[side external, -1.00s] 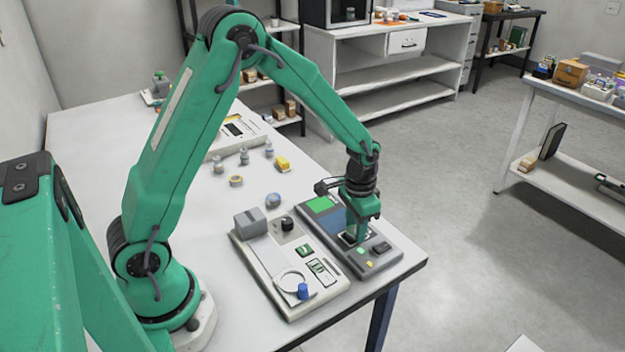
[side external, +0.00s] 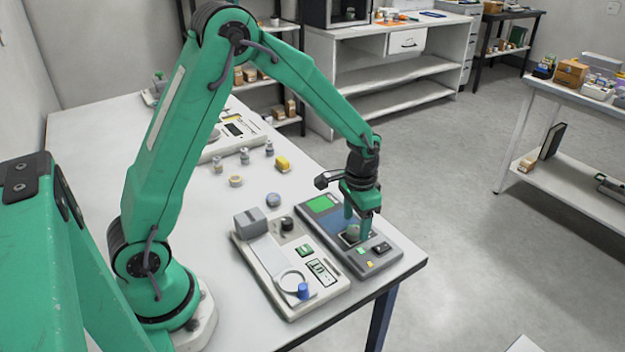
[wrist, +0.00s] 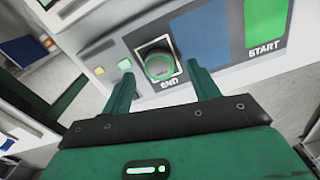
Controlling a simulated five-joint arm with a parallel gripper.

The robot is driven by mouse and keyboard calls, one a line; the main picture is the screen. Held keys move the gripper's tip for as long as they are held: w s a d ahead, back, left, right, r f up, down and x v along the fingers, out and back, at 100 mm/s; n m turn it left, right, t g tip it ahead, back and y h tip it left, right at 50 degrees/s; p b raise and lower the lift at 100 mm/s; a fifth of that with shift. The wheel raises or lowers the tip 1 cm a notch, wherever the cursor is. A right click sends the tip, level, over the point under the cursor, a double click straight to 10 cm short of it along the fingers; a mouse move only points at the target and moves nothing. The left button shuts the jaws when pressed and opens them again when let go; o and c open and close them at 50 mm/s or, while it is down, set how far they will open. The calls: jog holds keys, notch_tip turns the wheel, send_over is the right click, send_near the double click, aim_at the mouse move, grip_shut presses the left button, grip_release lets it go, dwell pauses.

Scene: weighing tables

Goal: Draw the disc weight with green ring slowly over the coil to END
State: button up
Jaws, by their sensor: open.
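The disc weight with green ring (wrist: 159,66) lies on the dark, white-edged END square (wrist: 150,48) of the grey coil unit (wrist: 215,74). A blue panel (wrist: 203,38) lies between END and the green START patch (wrist: 265,22). My gripper (wrist: 161,76) is open, with one finger on each side of the disc in the wrist view. In the side external view, my gripper (side external: 357,226) points down over the unit's near half, and the disc (side external: 353,235) shows partly between the fingers. I cannot tell whether either finger touches it.
A pale instrument (side external: 262,285) with a white ring and a blue knob stands just left of the coil unit. The table's right edge is close to the unit.

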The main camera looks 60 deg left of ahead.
aim_at(355, 229)
jog(key=shift+r, duration=3.1)
jog(key=s+r+n+t, duration=0.1)
jog(key=s+r+t, duration=0.1)
jog(key=s+r, duration=0.5)
jog(key=s+a+r+n+t, duration=0.1)
jog(key=s+r+t, duration=0.2)
jog(key=s+r, duration=0.4)
jog(key=shift+s+a+r+t, duration=0.2)
jog(key=shift+s+a+t, duration=0.1)
jog(key=shift+s, duration=3.1)
